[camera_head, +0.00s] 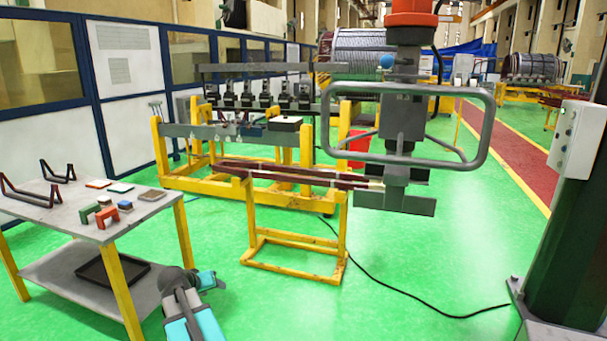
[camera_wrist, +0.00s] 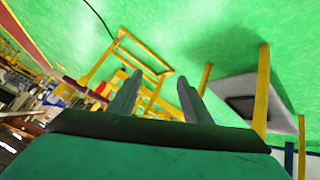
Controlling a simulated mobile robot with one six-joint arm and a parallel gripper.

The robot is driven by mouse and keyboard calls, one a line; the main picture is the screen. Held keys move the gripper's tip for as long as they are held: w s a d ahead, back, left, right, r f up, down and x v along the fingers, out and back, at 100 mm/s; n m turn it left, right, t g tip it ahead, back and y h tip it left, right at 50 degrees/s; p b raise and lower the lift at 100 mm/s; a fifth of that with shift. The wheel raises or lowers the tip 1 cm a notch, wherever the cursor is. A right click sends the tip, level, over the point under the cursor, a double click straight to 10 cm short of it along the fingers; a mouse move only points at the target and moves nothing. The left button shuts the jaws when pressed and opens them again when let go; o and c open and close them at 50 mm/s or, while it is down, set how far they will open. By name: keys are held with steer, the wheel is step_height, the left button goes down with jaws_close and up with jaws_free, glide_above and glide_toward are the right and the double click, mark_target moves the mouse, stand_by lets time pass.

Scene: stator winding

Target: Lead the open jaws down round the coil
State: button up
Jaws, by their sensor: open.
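The coil (camera_head: 290,173) is a pair of long dark red bars in the head view, lying across the top of a yellow stand (camera_head: 250,225). A hanging grey tool (camera_head: 400,120) with a looped handlebar is over its right end, and its lower grey jaws (camera_head: 395,198) are at the coil's end. I cannot tell whether they surround or touch it. My gripper (camera_wrist: 160,78) shows two grey fingers in the wrist view, spread apart with nothing between them. My teal and grey arm is low in the head view, well apart from the coil.
A side table (camera_head: 100,217) at the left holds small coloured blocks and dark handles, with a tray (camera_head: 112,270) on its lower shelf. A yellow rack (camera_head: 160,165) stands behind the coil. A black cable (camera_head: 420,306) crosses the green floor. A dark post (camera_head: 562,240) stands at the right.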

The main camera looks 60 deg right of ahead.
steer(key=s+d+r+m+h, duration=0.1)
steer(key=s+d+r, duration=0.1)
steer(key=d+r, duration=0.45)
steer(key=s+d+r+m+h, duration=0.2)
steer(key=d+r, duration=0.2)
steer(key=r, duration=0.5)
steer(key=m+g+h+p, duration=0.2)
steer(key=m+g+h, duration=0.1)
steer(key=m+h, duration=0.3)
glide_toward(323, 116)
steer(key=a, duration=0.2)
steer(key=shift+f, duration=0.15)
steer(key=shift+w, duration=0.1)
steer(key=d+p, duration=0.1)
steer(key=d, duration=0.3)
steer(key=d+p, duration=0.1)
steer(key=d, duration=0.3)
steer(key=d+p, duration=0.1)
steer(key=d, duration=0.2)
steer(key=shift+s+d, duration=0.5)
steer(key=shift+d, duration=0.85)
